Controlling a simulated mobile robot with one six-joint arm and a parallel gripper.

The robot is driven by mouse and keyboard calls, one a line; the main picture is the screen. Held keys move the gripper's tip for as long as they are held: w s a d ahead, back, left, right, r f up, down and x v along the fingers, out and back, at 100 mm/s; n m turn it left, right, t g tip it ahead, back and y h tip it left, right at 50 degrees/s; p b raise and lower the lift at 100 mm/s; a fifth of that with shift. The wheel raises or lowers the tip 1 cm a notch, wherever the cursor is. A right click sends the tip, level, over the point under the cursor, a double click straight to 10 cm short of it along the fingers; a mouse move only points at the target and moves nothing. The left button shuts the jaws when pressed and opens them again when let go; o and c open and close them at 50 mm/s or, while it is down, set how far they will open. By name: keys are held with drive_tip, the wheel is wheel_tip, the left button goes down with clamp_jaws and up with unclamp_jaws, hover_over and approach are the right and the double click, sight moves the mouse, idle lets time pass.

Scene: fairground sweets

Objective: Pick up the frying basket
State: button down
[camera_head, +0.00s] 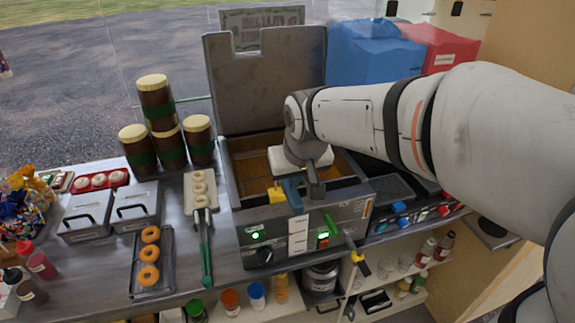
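The fryer (300,235) is a grey steel box with its lid raised behind it and amber oil (252,170) in its well. My gripper (303,182) is low over the fryer's front rim, pointing down. A blue piece (292,197) and a yellow piece (277,196) show right at its fingers; I cannot tell whether they belong to the frying basket's handle. The basket itself is not clearly visible; my arm and gripper hide part of the well. The finger gap is too small and covered to read, so a hold cannot be confirmed.
Left of the fryer are green tongs (206,250), a rack of doughnuts (140,290), lidded grey bins (88,213) and stacked brown jars (155,105). A green-handled tool (341,232) juts out at the fryer's front. Bottles and jars fill the shelf below.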

drive_tip(key=s+d+b, duration=0.1)
drive_tip(key=s+d, duration=0.2)
drive_tip(key=s, duration=0.8)
drive_tip(key=shift+s+d, duration=0.15)
drive_tip(key=shift+s, duration=0.15)
drive_tip(key=shift+c, duration=2.2)
unclamp_jaws()
